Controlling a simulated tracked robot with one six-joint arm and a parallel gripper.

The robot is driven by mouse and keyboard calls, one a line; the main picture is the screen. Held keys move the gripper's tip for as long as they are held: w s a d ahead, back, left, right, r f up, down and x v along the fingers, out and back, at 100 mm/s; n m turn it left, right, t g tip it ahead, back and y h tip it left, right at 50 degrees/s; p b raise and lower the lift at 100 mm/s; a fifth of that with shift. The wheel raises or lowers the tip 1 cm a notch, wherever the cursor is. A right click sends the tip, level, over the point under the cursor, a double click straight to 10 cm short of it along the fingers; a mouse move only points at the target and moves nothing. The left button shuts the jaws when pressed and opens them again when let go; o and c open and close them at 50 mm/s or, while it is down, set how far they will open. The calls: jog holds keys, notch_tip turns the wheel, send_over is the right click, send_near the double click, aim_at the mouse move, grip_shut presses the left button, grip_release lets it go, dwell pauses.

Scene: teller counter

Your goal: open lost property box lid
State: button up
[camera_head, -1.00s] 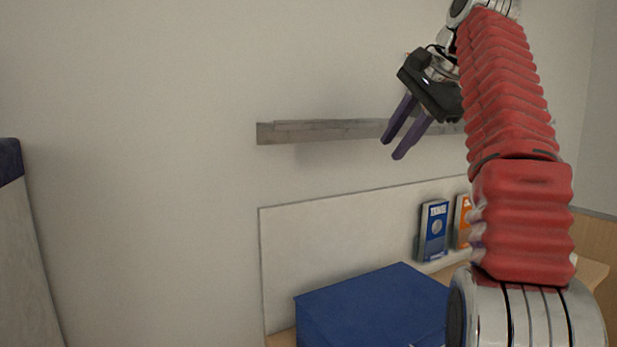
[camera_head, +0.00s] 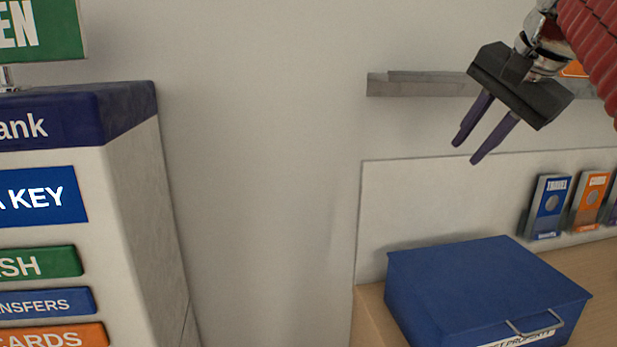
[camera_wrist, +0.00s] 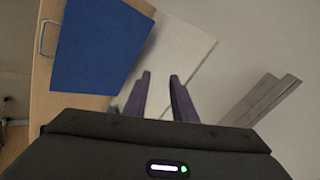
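The blue lost property box (camera_head: 480,285) sits on the wooden counter at the lower right of the head view, its lid closed. A metal handle (camera_head: 534,325) and a white label (camera_head: 520,340) are on its front. In the wrist view the blue lid (camera_wrist: 100,45) is at the upper left, with the handle (camera_wrist: 47,38) at its left edge. My gripper (camera_head: 467,152) is above and behind the box, in front of the wall. Its two purple fingers (camera_wrist: 159,95) are apart with nothing between them, and they do not touch the box.
A grey wall ledge (camera_head: 420,84) runs behind my gripper. Leaflet holders (camera_head: 549,207) stand right of the box. A white kiosk (camera_head: 140,220) with coloured keys and a green sign (camera_head: 45,30) stands at the left. The counter (camera_head: 598,262) beside the box looks clear.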

jog(key=s+a+f+n, duration=0.3)
jog(key=s+f, duration=0.4)
jog(key=f, duration=0.4)
jog(key=s+a+f+n, duration=0.4)
jog(key=s+f, duration=0.2)
jog(key=f, duration=0.6)
jog(key=s+a+f+n+g+h, duration=0.1)
jog(key=s+a+f+n, duration=0.3)
jog(key=s+f, duration=0.3)
notch_tip(320, 180, down, 5)
jog(key=shift+s+a+r, duration=0.15)
jog(key=shift+s+a, duration=0.1)
jog(key=shift+s, duration=0.1)
grip_shut()
jog(key=shift+a, duration=0.1)
